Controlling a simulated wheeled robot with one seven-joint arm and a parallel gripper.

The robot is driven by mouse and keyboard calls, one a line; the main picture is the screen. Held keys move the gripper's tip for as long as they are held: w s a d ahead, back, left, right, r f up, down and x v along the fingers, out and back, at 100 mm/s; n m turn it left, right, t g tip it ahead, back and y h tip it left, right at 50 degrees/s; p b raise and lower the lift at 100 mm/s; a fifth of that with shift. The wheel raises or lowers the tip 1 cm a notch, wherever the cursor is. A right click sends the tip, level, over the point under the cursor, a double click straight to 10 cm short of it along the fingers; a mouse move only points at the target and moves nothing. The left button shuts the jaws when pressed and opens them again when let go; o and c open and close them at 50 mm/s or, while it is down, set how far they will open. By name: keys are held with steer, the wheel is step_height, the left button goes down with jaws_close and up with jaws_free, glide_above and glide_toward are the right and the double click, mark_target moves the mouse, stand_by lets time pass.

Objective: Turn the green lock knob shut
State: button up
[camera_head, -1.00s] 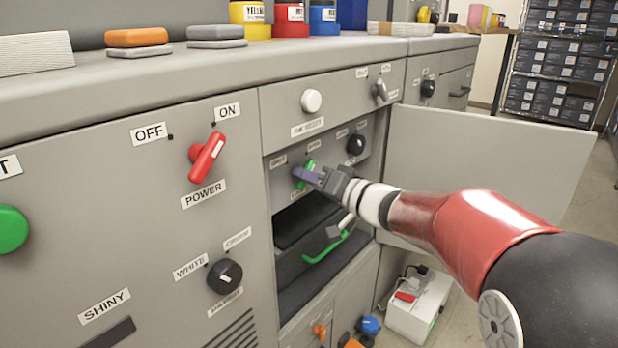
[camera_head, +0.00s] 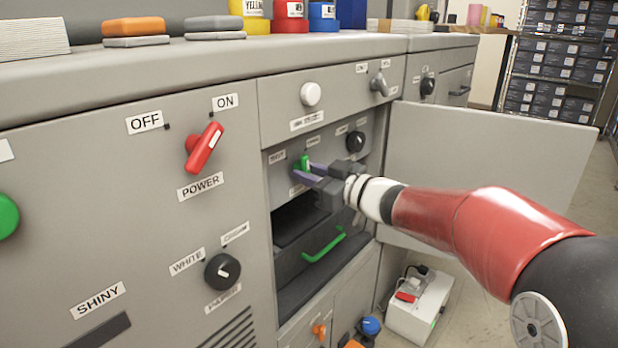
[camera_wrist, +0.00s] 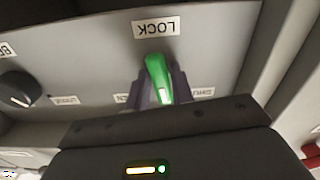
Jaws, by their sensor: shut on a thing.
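The green lock knob (camera_head: 304,160) is on the recessed grey panel behind the open door. It also shows in the wrist view (camera_wrist: 157,76), where the picture is upside down and the LOCK label (camera_wrist: 155,27) sits beside it. My gripper (camera_wrist: 162,88) has one finger on each side of the knob's handle and is shut on it. In the head view my gripper (camera_head: 313,174) reaches the knob from the right and hides its lower part. The handle stands nearly upright, its white mark between the two position labels; the SHUT label (camera_wrist: 203,92) is partly hidden.
The open door (camera_head: 480,165) stands close to the right of my arm. A black knob (camera_head: 355,141) is right of the lock knob. Below is an open recess with a green handle (camera_head: 324,245). A red power lever (camera_head: 204,148) is on the left panel.

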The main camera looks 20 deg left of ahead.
steer(key=shift+w+d+n+b, duration=0.1)
steer(key=shift+n+b, duration=1.5)
steer(key=shift+n, duration=2.1)
steer(key=o, duration=0.9)
steer(key=shift+o, duration=0.2)
steer(key=v, duration=0.7)
steer(key=shift+d, duration=0.35)
